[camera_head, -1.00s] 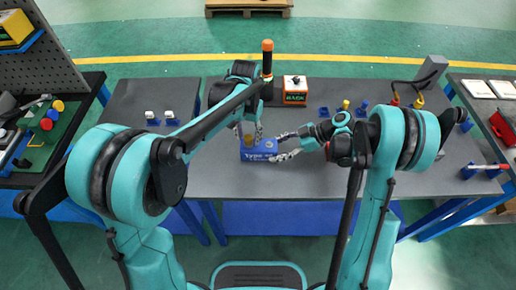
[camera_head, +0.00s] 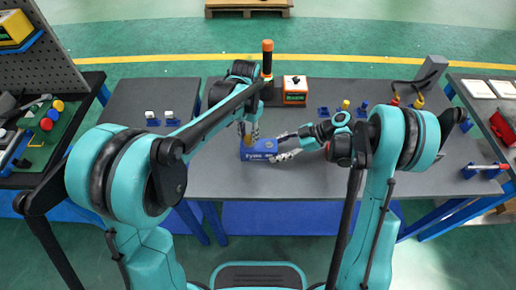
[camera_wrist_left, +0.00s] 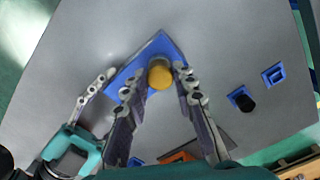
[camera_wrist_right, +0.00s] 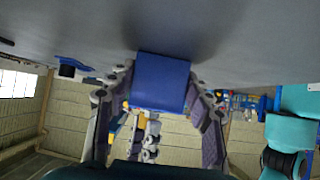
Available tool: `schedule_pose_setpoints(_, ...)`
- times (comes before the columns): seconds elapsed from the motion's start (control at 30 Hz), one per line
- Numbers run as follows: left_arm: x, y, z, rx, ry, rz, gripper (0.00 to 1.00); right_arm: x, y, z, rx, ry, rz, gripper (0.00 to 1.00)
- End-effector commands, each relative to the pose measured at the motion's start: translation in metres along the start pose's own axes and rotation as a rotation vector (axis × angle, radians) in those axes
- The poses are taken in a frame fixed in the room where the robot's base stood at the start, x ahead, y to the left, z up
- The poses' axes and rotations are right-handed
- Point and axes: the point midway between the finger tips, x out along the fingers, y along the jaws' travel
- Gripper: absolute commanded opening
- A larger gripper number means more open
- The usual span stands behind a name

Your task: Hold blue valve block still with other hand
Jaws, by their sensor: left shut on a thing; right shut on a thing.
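The blue valve block (camera_head: 258,153) lies on the grey table in front of me, with white lettering on its front face. A yellow-brass round knob (camera_wrist_left: 160,74) stands up from it. My left gripper (camera_head: 248,132) comes down from above and is shut on the knob, its fingers on either side. My right gripper (camera_head: 275,148) reaches in from the right and is shut on the right end of the block. In the right wrist view the block (camera_wrist_right: 160,82) fills the space between the two fingers. In the left wrist view the right gripper's fingers show at the block's other end.
Small blue holders (camera_head: 323,112) sit to the right and more (camera_head: 152,118) to the left. The front of the table is clear.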

Motion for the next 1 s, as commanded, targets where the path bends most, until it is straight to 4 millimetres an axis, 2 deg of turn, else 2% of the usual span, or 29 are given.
schedule_pose_setpoints(0.27,-0.0015,0.0,0.0,-0.014,0.0,0.0,0.0,0.0,0.0,0.0002,0.0,-0.001,0.0,0.12)
schedule_pose_setpoints(0.5,-0.0018,0.0,0.0,-0.319,0.0,0.0,0.0,0.0,0.0001,0.0002,0.0,-0.001,0.0,0.12)
schedule_pose_setpoints(0.63,-0.0019,0.0,0.0,-0.434,0.0,0.0,0.0,0.0,0.0001,0.0002,0.0,-0.001,0.0,0.12)
schedule_pose_setpoints(1.0,-0.0021,0.0,-0.0001,-0.493,0.0,0.0,0.0,0.0,0.0001,0.0003,0.0,-0.001,0.0,0.12)
